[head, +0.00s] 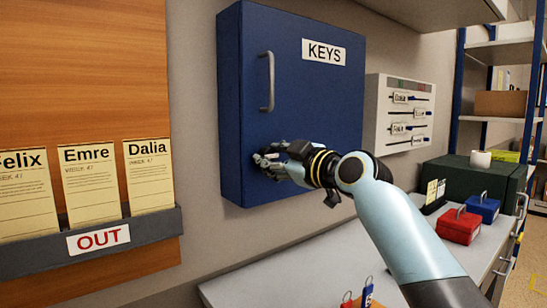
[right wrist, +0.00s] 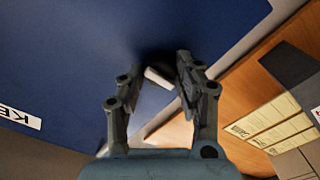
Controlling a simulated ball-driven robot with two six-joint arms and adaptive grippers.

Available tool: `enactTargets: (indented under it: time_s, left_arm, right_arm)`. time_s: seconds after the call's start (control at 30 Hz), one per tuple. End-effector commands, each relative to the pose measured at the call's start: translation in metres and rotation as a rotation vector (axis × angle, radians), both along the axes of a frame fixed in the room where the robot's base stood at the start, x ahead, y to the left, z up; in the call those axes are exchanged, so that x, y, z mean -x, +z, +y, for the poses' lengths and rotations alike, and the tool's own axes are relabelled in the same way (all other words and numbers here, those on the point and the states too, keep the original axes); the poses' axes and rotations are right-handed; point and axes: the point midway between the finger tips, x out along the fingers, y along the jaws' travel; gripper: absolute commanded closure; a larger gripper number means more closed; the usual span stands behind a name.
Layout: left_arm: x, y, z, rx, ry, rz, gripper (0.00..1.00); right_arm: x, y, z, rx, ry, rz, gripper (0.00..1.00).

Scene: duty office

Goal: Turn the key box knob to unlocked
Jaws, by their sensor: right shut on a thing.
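The blue key box (head: 310,105) hangs on the wall with a white KEYS label (head: 323,52) and a grey bar handle (head: 268,82). My right gripper (head: 266,163) is at the lower left of its door, below the handle, with its fingers against the front. In the right wrist view the fingers (right wrist: 158,74) are shut on a dark knob with a pale bar (right wrist: 158,77). In the head view the gripper hides the knob, and I cannot read any lock markings. My left gripper is in neither view.
A wooden board (head: 85,75) with name cards in an OUT tray (head: 150,225) is on the left. A white slider panel (head: 400,112) is right of the box. Below is a counter (head: 300,265) with a red padlock-like box (head: 459,226) and a blue one (head: 482,208).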

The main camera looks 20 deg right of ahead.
Motion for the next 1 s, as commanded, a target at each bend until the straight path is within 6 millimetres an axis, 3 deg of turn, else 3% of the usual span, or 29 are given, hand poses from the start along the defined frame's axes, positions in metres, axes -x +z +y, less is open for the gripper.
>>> enactTargets:
  time_s: [0.47, 1.0]
  left_arm:
    - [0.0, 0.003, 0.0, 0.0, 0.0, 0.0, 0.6]
    - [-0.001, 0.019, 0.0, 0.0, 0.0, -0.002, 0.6]
  right_arm:
    - [0.0, 0.0, 0.0, -0.098, 0.0, 0.038, 0.99]
    - [0.0, 0.0, 0.0, -0.548, 0.0, 0.203, 0.99]
